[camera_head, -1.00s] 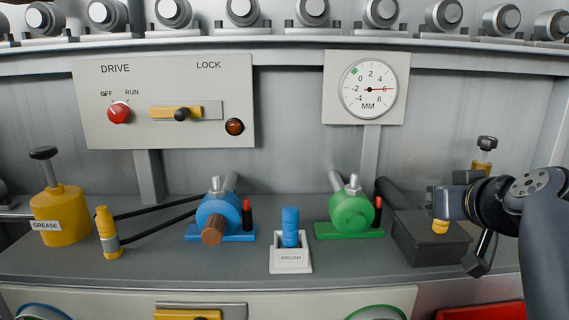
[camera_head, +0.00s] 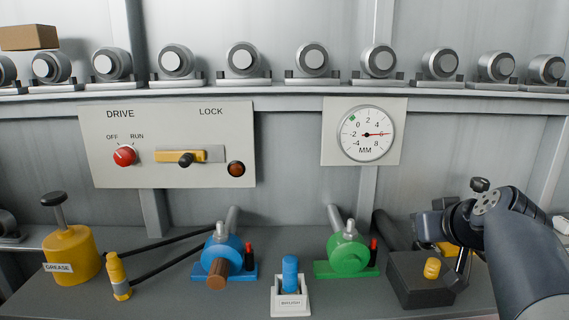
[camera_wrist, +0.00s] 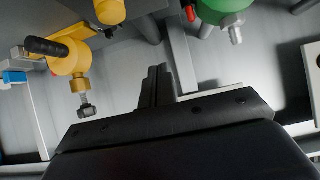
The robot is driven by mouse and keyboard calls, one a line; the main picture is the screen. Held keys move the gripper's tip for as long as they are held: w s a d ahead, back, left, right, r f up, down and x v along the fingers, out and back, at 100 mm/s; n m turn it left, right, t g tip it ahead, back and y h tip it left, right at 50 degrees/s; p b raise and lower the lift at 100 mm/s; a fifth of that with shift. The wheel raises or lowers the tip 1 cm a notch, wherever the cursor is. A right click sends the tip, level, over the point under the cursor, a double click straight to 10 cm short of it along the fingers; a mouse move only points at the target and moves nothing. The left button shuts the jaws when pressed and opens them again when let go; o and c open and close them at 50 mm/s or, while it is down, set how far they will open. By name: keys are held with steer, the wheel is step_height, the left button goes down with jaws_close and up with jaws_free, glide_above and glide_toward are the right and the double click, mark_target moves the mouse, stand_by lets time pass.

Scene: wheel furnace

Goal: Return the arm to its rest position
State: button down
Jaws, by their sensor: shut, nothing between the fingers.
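My gripper (camera_head: 428,226) is at the right of the head view, above the dark box (camera_head: 420,280) on the shelf. A yellow knob (camera_head: 432,268) stands on that box. In the wrist view the gripper fingers (camera_wrist: 157,88) are together with nothing between them. My arm reaches in from the lower right corner. The gripper looks apart from the box and knob.
A green unit (camera_head: 348,252), a blue unit (camera_head: 218,258), a brush in a white holder (camera_head: 290,305) and a yellow grease can (camera_head: 70,255) stand along the shelf. The drive panel (camera_head: 215,110) and dial gauge (camera_head: 366,134) are above. Rollers line the upper rail.

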steer(key=shift+w+r+g+p, duration=0.15)
steer(key=shift+w+g+p, duration=0.2)
steer(key=shift+p, duration=0.45)
steer(key=shift+s+a, duration=0.1)
